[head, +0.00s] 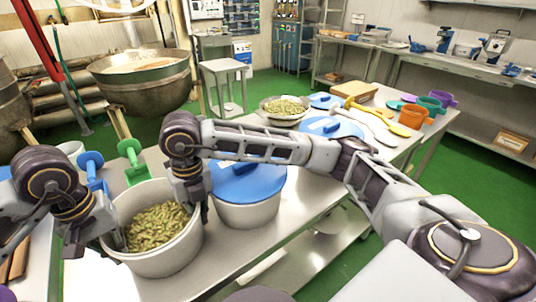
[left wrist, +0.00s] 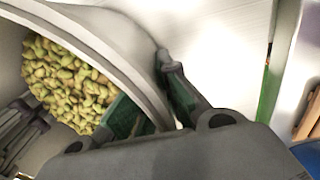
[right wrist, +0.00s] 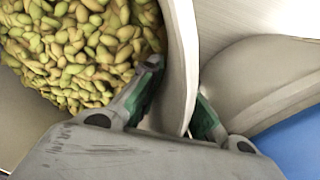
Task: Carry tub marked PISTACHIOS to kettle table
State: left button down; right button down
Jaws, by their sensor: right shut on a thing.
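A white open tub (head: 165,262) full of green pistachios (head: 157,226) stands on the steel table (head: 262,243); I see no label on it. My right gripper (head: 191,192) is shut on the tub's right rim; the right wrist view shows the wall (right wrist: 181,65) between its fingers. My left gripper (head: 112,240) is at the left rim. In the left wrist view its fingers (left wrist: 150,100) straddle the wall (left wrist: 105,35), with a gap outside it, so it looks open. A small steel table (head: 222,66) stands beside the big kettle (head: 145,85).
A tub with a blue lid (head: 248,181) stands close to the right of the open tub. A bowl of nuts (head: 285,108), another blue lid and coloured jugs (head: 410,115) are farther along. Green floor is clear beyond.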

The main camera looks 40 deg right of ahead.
aim_at(110, 237)
pick_arm(q)
jog(key=shift+w+a+f, duration=0.2)
pick_arm(e)
jog(key=shift+s+f, duration=0.2)
jog(key=shift+f, duration=0.2)
pick_arm(q)
jog(key=c, duration=1.6)
grip_release()
jog(key=shift+s, duration=0.1)
jog(key=shift+c, duration=0.2)
pick_arm(e)
jog(key=c, duration=1.6)
grip_release()
jog(key=shift+c, duration=0.2)
pick_arm(q)
jog(key=shift+s+d, duration=0.1)
pick_arm(e)
jog(key=shift+f, duration=0.1)
pick_arm(q)
jog(key=shift+r, duration=0.2)
pick_arm(e)
jog(key=shift+r, duration=0.25)
